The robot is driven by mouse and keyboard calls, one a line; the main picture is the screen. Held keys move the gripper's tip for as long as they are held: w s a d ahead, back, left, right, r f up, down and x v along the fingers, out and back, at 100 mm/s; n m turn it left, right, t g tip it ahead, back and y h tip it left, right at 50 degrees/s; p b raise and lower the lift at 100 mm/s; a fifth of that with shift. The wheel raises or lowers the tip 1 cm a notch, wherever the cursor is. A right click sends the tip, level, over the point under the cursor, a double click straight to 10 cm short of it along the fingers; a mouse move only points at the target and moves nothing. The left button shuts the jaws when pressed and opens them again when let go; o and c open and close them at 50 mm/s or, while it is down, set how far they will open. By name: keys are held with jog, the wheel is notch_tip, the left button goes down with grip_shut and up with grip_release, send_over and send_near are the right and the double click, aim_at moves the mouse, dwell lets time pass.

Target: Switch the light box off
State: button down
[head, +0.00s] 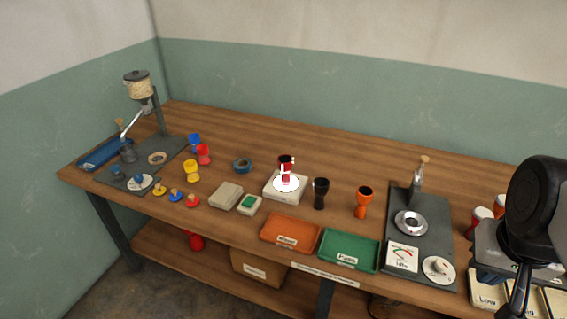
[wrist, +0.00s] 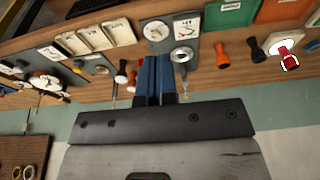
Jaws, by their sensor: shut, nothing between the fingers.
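The light box (head: 271,194) is a white box near the middle of the bench, with a bright lit disc on top. A red goblet drum (head: 286,168) stands on the disc. In front of it to the left is a small pale box with a green button (head: 249,202). In the wrist view the lit light box (wrist: 276,44) shows at the upper right with the red drum (wrist: 290,62). My gripper (wrist: 157,62) has blue fingers, shut and empty, over the bench near the gauge stand, well away from the light box. In the head view its fingers cannot be made out.
A black drum (head: 320,193) and an orange drum (head: 363,202) stand right of the light box. An orange tray (head: 290,234) and a green tray (head: 349,250) lie in front. A grey stand (head: 433,225) carries a gauge and dial. A grey-beige box (head: 226,195) sits beside the button box.

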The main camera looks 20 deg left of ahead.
jog(key=w+a+g, duration=0.2)
jog(key=w+a, duration=2.1)
jog(key=g, duration=0.3)
send_over(248, 203)
jog(key=w, duration=0.3)
jog(key=w+f+x, duration=0.1)
jog(key=w+x, duration=0.2)
jog(key=x, duration=1.1)
jog(key=shift+s+a, duration=0.1)
jog(key=x, duration=1.4)
jog(key=shift+w, duration=0.25)
jog(key=shift+s+t, duration=0.1)
jog(key=shift+t, duration=0.2)
